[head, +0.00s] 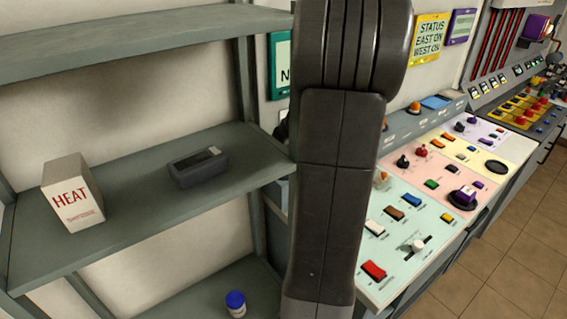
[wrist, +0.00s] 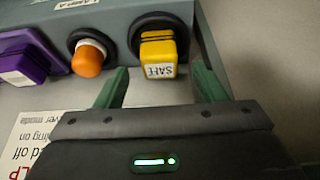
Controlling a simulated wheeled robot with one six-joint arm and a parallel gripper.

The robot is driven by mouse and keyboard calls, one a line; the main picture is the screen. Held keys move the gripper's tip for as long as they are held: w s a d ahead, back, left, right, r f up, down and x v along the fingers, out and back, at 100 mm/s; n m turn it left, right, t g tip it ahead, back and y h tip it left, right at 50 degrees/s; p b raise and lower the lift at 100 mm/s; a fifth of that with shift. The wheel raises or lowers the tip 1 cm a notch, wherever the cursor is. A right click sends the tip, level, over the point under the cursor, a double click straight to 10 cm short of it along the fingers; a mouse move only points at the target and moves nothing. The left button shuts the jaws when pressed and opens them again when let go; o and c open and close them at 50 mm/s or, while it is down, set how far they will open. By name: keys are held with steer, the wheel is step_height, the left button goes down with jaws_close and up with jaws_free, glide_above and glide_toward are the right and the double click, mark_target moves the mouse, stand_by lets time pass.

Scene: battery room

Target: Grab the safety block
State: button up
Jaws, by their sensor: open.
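The safety block is most likely the yellow block (wrist: 158,55) marked "SAFE" in the wrist view. It sits on a dark round mount on a grey panel. My gripper (wrist: 160,84) shows in the wrist view with two green fingers spread apart. The fingers are open and empty, and their tips are just short of the block, one toward each side of it. In the head view my dark arm crosses the middle, and neither my gripper nor the yellow block can be made out there.
An orange knob (wrist: 88,58) and a purple block (wrist: 24,66) sit left of the yellow block. In the head view, shelves at left hold a HEAT box (head: 72,193), a dark device (head: 198,167) and a blue-capped jar (head: 236,303). A control desk (head: 405,262) with several switches stands at right.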

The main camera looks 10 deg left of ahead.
steer(key=shift+x, duration=1.45)
steer(key=c, duration=1.1)
